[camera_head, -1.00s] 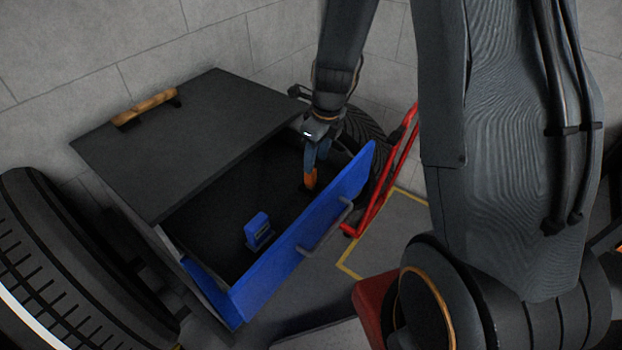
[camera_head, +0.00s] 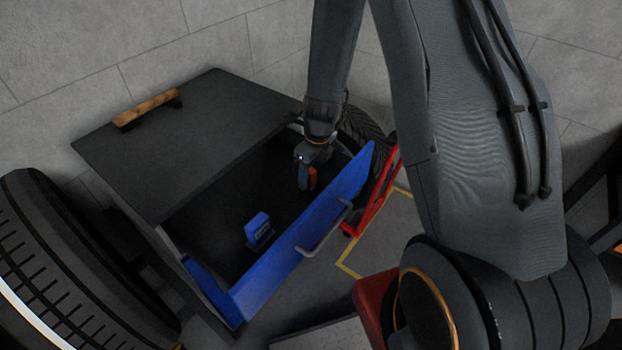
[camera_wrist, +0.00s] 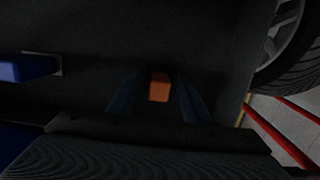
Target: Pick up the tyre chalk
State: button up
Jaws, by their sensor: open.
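A small orange block (camera_head: 312,178), which I take for the tyre chalk, is inside the open blue-fronted drawer (camera_head: 290,265), towards its far right end. My gripper (camera_head: 305,180) reaches down into the drawer beside it, with blue fingers. In the wrist view the orange block (camera_wrist: 159,87) sits between the two spread fingers of my gripper (camera_wrist: 157,96). A gap shows on each side, so the jaws are open and not closed on it. The block's lower part is hard to make out in the dark.
A blue item (camera_head: 258,230) with a pale label stands in the drawer's near part. A red frame (camera_head: 375,190) and a tyre (camera_head: 362,128) stand to the right; a large tyre (camera_head: 60,270) is at left.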

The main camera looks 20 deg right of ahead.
grip_shut()
jog(key=shift+r, duration=0.15)
notch_tip(320, 180, up, 10)
jog(key=shift+f, duration=0.1)
dwell(0.6)
